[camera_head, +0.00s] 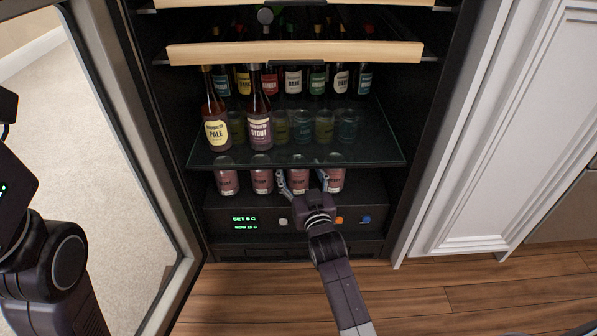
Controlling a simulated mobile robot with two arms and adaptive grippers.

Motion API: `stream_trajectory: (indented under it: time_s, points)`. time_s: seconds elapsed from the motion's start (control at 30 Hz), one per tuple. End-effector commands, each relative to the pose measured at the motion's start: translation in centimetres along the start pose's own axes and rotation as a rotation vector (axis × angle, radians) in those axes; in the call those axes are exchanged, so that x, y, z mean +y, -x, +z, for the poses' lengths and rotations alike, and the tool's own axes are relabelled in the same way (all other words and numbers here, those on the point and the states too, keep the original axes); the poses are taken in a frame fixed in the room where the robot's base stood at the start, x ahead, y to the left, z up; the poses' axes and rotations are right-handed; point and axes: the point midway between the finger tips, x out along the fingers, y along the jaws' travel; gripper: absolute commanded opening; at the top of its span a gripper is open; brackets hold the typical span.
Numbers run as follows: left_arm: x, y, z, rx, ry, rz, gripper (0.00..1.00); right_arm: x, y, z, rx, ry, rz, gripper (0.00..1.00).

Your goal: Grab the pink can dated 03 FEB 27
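Several pink cans stand in a row on the bottom level of the open fridge, under the glass shelf. From the left they are the first can (227,180), second can (262,179), third can (298,178) and the rightmost can (336,178). No date can be read on any of them. My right gripper (303,181) is open in front of the third can, with its fingers spread to either side of that can. The gripper body hides the can's lower part. I cannot tell whether the fingers touch it. My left arm shows at the left edge, but its gripper is out of view.
A control panel (245,221) lies below the cans. The open glass door (130,150) stands at left.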

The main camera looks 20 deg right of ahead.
Motion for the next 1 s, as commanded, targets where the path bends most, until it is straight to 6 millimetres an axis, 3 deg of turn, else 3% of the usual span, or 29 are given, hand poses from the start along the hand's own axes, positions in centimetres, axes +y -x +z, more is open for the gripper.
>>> stream_trajectory:
  time_s: [0.33,0.83,1.0]
  points:
    - [0.08,-0.25,-0.33,0.011,-0.001,0.004,0.29,-0.22,-0.03,-0.17,0.002,-0.001,0.000,0.64]
    - [0.10,-0.24,-0.36,0.012,-0.001,0.004,0.29,-0.20,-0.02,-0.13,0.001,0.000,0.000,0.09]
    - [0.10,-0.25,-0.35,0.011,-0.001,0.004,0.29,-0.21,-0.06,-0.32,0.005,0.000,0.000,0.09]
